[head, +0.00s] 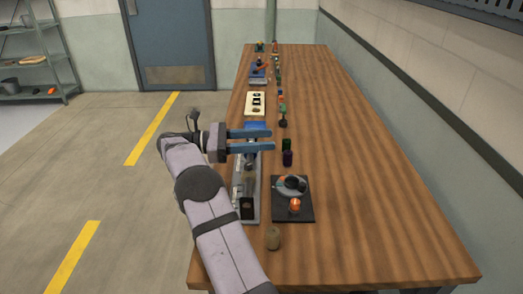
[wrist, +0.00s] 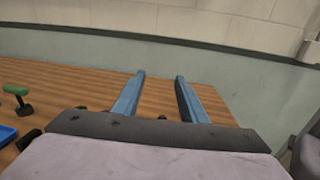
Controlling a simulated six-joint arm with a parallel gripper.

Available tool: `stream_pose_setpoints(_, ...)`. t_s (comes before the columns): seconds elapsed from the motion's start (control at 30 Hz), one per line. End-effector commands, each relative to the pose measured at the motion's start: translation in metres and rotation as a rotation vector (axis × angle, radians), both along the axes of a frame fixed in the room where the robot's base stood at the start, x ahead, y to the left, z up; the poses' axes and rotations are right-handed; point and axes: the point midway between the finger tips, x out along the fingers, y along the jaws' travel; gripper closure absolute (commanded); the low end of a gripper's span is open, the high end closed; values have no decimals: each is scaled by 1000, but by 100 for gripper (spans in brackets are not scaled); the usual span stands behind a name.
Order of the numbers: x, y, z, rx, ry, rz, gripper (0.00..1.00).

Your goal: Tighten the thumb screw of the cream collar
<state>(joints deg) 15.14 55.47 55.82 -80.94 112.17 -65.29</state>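My gripper (head: 269,141) is over the left side of the bench, with its two blue fingers apart and nothing between them. The wrist view also shows the open, empty fingers (wrist: 160,76), with the bench and wall beyond. I cannot make out a cream collar or its thumb screw for certain in either view. A long grey fixture (head: 256,205) with dark parts lies below and nearer than my gripper, partly hidden by my arm. A cream board (head: 248,110) with black pieces on it lies farther along the bench.
A black mat (head: 306,213) holds a grey dish and an orange-topped piece (head: 295,205). A tan cylinder (head: 273,239) stands near the front. Dark cylinders (head: 287,158) stand right of my gripper. A green-topped piece (wrist: 17,91) stands at wrist-view left. The bench's right side is clear.

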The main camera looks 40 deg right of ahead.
Motion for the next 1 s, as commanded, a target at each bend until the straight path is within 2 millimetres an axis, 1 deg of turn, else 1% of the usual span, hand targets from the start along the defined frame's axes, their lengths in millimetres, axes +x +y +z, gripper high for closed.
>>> stream_pose_setpoints(0.1,0,0,7,-1,-1,0,61)
stream_pose_setpoints(0.47,0,0,8,0,0,1,61)
stream_pose_setpoints(0.57,3,4,13,0,-1,9,61)
stream_pose_setpoints(0.67,11,13,24,0,0,33,61)
stream_pose_setpoints(0.77,23,27,37,1,4,70,61)
stream_pose_setpoints(0.83,33,40,48,2,10,102,61)
stream_pose_setpoints(0.9,42,56,54,9,42,137,61)
stream_pose_setpoints(1.0,50,80,56,21,136,194,61)
